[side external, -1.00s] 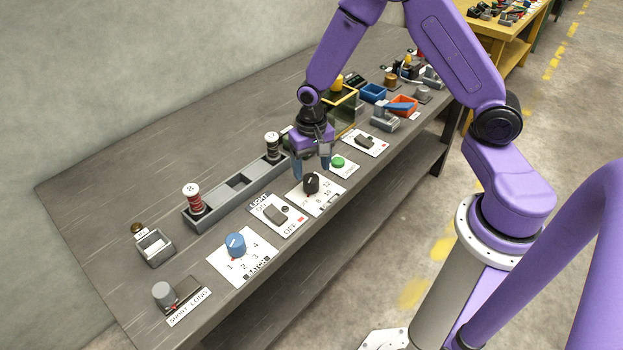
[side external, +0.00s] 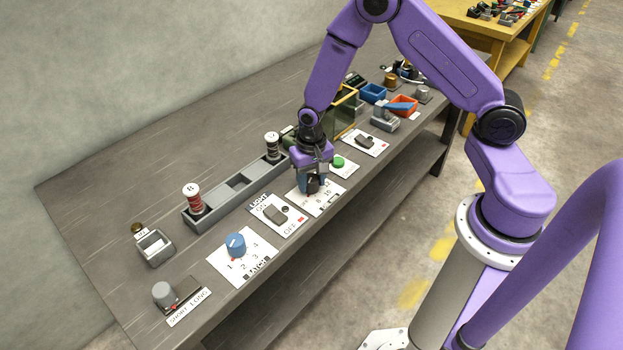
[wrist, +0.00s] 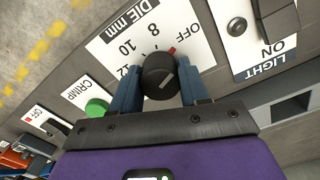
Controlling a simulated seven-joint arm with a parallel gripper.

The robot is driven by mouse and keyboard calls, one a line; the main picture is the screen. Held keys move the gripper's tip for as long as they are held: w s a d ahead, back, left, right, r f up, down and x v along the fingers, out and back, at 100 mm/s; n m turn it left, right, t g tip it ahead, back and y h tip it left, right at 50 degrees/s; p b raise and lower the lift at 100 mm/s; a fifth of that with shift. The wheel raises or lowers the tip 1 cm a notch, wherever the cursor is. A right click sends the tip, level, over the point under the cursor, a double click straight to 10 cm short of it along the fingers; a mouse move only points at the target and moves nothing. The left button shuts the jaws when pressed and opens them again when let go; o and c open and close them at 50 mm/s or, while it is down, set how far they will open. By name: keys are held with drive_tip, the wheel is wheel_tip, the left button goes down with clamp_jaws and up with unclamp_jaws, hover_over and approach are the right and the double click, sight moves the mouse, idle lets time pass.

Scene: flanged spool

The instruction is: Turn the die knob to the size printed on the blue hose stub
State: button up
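The black die knob (wrist: 160,76) has a white line on top and a red pointer. It sits on a white plate (wrist: 118,47) marked OFF, 8, 10, 12 and DIE mm. The red pointer lies between 8 and OFF, nearer OFF. My gripper (wrist: 162,84) is down around the knob, one blue finger on each side. The fingers appear closed against it. In the side view my gripper (side external: 313,184) partly hides the knob and plate. The blue hose stub (side external: 399,105) appears to lie across an orange tray farther right; its print is too small to read.
A LIGHT switch plate (side external: 277,215) is close on the knob's left. A green CRIMP button (side external: 338,161) is close on its right. Behind stands a grey rack (side external: 225,198) with spools.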

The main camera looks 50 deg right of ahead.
drive_tip(key=shift+n, duration=0.3)
drive_tip(key=n, duration=0.3)
drive_tip(key=shift+n, duration=0.3)
drive_tip(key=n, duration=0.9)
drive_tip(key=shift+d, duration=0.1)
drive_tip(key=shift+d+n, duration=0.1)
drive_tip(key=shift+n, duration=2.2)
drive_tip(key=o, duration=1)
drive_tip(key=shift+o, duration=0.2)
